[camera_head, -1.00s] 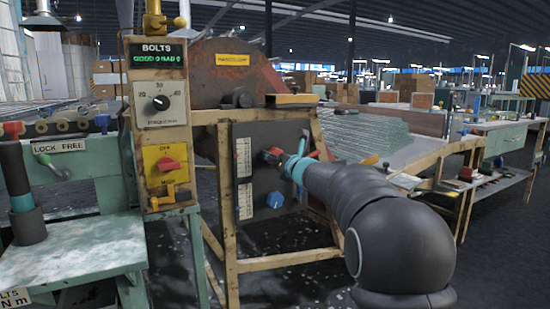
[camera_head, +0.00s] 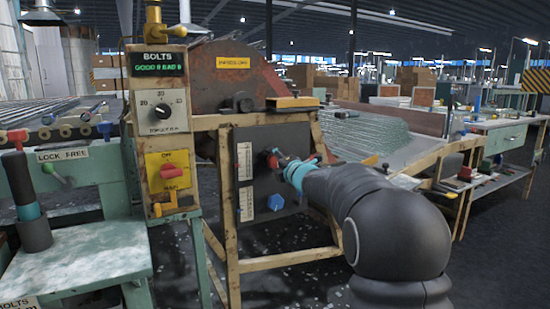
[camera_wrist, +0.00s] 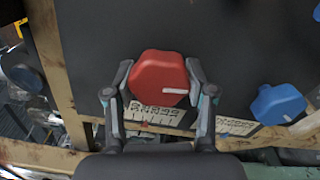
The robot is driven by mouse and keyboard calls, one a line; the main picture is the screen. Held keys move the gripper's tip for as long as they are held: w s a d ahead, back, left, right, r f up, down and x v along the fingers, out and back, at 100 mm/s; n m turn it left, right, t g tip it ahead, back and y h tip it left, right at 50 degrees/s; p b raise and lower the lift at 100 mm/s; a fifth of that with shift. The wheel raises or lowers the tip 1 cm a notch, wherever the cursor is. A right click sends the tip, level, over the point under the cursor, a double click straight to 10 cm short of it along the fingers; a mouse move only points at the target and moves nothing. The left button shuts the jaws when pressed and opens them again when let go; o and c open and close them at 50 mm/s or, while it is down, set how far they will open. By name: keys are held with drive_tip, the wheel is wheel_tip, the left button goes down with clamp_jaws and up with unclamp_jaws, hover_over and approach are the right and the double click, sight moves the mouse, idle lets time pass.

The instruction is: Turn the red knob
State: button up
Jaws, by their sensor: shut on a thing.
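The red knob (camera_wrist: 160,77) is a faceted knob with a white mark, mounted on a dark panel (camera_head: 258,205). In the wrist view it sits between the two fingers of my gripper (camera_wrist: 157,95), which is shut on it from both sides. Its white mark points to the right in the wrist view. In the head view my gripper (camera_head: 282,162) is at the panel's upper right, and the knob there is mostly hidden by the gripper. A blue knob (camera_wrist: 277,103) is on the same panel, apart from my gripper; it also shows in the head view (camera_head: 275,201).
Printed scale strips (camera_head: 245,162) lie along the panel's left side. A wooden frame (camera_head: 229,230) surrounds the panel. A control post with a red switch (camera_head: 168,171) on yellow stands to the left. Stacked glass tubing (camera_head: 368,135) lies behind on the right.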

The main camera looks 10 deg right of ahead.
drive_tip(key=m+p, duration=0.2)
drive_tip(key=m, duration=0.3)
drive_tip(key=shift+r, duration=0.2)
drive_tip(key=shift+m+p, duration=0.3)
drive_tip(key=o, duration=1.2)
drive_tip(key=shift+c, duration=0.2)
drive_tip(key=shift+f, duration=0.1)
drive_tip(key=shift+d, duration=0.1)
drive_tip(key=v, duration=1.2)
